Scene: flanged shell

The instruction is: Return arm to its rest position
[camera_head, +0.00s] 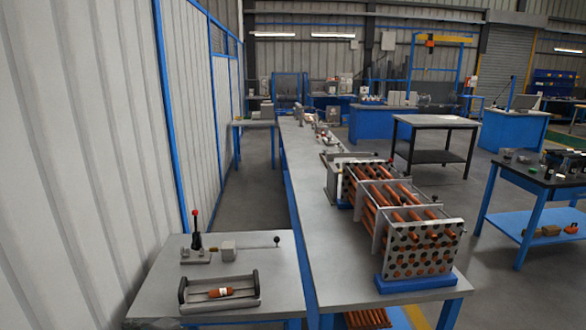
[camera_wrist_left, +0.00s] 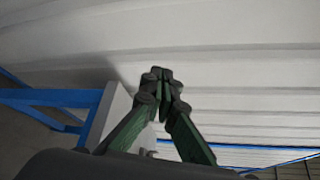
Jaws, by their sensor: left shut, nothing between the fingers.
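My left gripper (camera_wrist_left: 162,82) shows in the left wrist view, with its green fingers brought together at dark tips. It is shut and I see nothing between the fingers. Behind it is the pale ribbed wall (camera_wrist_left: 240,65), and a blue beam (camera_wrist_left: 60,98) shows at the left. Neither of my arms shows clearly in the head view, and my right gripper is not in view.
A side table (camera_head: 265,262) bears a toggle clamp (camera_head: 196,240) and a black-handled tray (camera_head: 185,300) with a copper-coloured piece. On the long bench (camera_head: 310,200) stands a flanged tube-bundle frame (camera_head: 425,235). The ribbed wall (camera_head: 90,130) borders the left; aisle floor (camera_head: 255,170) is clear.

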